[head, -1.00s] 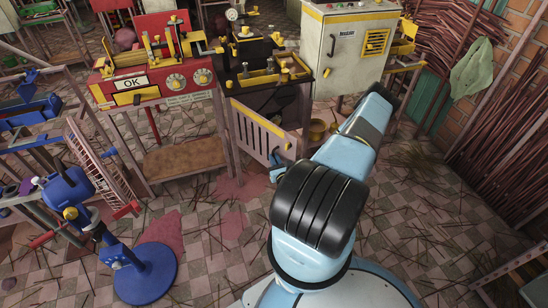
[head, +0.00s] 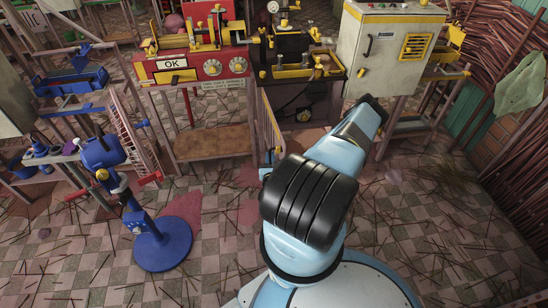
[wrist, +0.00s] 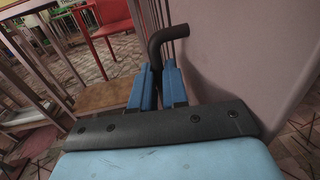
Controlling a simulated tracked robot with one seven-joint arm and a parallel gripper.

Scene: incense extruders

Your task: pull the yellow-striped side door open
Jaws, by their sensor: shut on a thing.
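The side door (head: 272,125) with its yellow stripe shows nearly edge-on in the head view, swung out from the dark machine toward me. In the wrist view its plain pale panel (wrist: 235,55) fills the right side. A dark bent handle (wrist: 165,38) rises between the two blue fingers of my gripper (wrist: 158,75). My gripper is shut on this handle, beside the panel. In the head view my own arm hides most of the gripper and the handle.
The dark machine (head: 305,100) shows its open side behind the door. A red machine (head: 190,67) over a brown shelf (head: 205,142) stands left, a white cabinet (head: 392,55) right. A blue round-based stand (head: 163,245) is at front left. Sticks litter the tiled floor.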

